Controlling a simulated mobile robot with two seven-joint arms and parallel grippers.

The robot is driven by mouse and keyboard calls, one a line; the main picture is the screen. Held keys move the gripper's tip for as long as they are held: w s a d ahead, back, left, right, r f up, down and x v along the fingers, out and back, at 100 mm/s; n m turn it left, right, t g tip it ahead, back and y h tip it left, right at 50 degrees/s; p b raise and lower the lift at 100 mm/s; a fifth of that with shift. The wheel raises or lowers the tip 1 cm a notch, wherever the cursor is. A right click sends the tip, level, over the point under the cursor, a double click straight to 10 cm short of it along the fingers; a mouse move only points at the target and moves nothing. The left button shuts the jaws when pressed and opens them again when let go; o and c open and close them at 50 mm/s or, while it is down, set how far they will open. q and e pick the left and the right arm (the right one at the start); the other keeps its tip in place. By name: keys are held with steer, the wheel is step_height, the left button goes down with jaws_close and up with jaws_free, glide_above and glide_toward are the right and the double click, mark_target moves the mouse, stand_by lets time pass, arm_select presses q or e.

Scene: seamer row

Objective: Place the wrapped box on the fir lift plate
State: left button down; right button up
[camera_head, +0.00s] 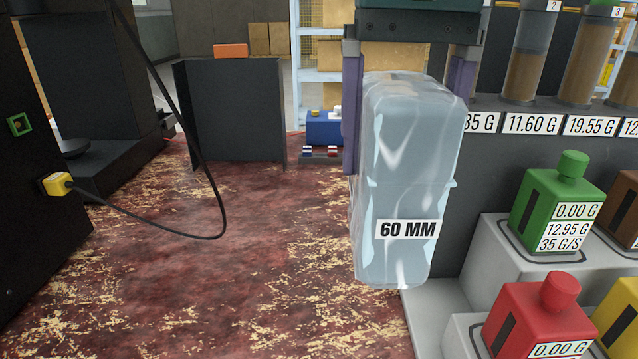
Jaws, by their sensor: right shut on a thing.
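The wrapped box (405,185) is a tall, pale blue block in shiny clear film with a "60 MM" label on its lower front. It hangs upright in the right half of the view. My right gripper (407,125) comes from above and is shut on it, with one purple finger on each side of its upper part. I cannot make out a fir lift plate in this view. My left gripper is not in view.
Green (556,208) and red (538,318) canisters stand on pale steps at the right. Labelled clear tubes (524,75) stand behind. A black cable (150,225) loops from the dark machine at left. A dark panel (235,112) stands behind worn red floor.

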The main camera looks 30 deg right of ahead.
mark_target(388, 257)
steer(key=f+b, duration=0.1)
steer(key=f, duration=0.5)
steer(key=f+b, duration=0.2)
steer(key=f, duration=0.4)
steer(key=shift+s+d+f, duration=0.15)
steer(key=shift+s+f, duration=0.05)
steer(key=shift+f, duration=0.15)
step_height(388, 257, down, 6)
steer(key=b, duration=0.2)
steer(key=shift+f, duration=0.1)
steer(key=o, duration=1.5)
steer(key=shift+f, duration=0.1)
